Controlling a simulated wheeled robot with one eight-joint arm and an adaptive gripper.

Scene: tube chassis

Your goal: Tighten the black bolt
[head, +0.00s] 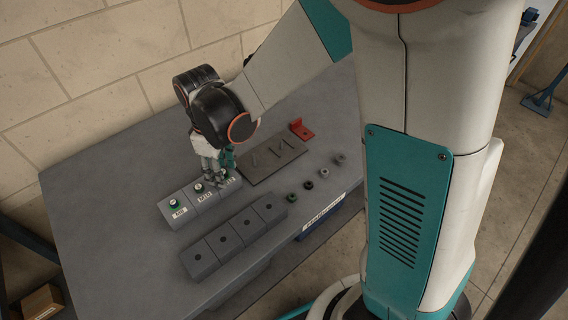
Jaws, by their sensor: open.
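My gripper (216,172) points down over the far end of a row of pale grey labelled blocks (186,221). It is open, and the small gap between its fingers is hard to make out. Small round bolt-like heads sit on these blocks; one (176,204) is at the near-left end and a darker one (198,187) is just left of my gripper. The far end of the row is partly hidden by my gripper. I cannot tell for certain which head is the black bolt. The labels are too small to read.
A darker grey block row (236,237) with round holes lies in front. A dark plate (262,171) with thin pins and a red bracket (301,130) are to the right. Several small round parts (308,185) line the right edge. The table's left part (110,215) is clear.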

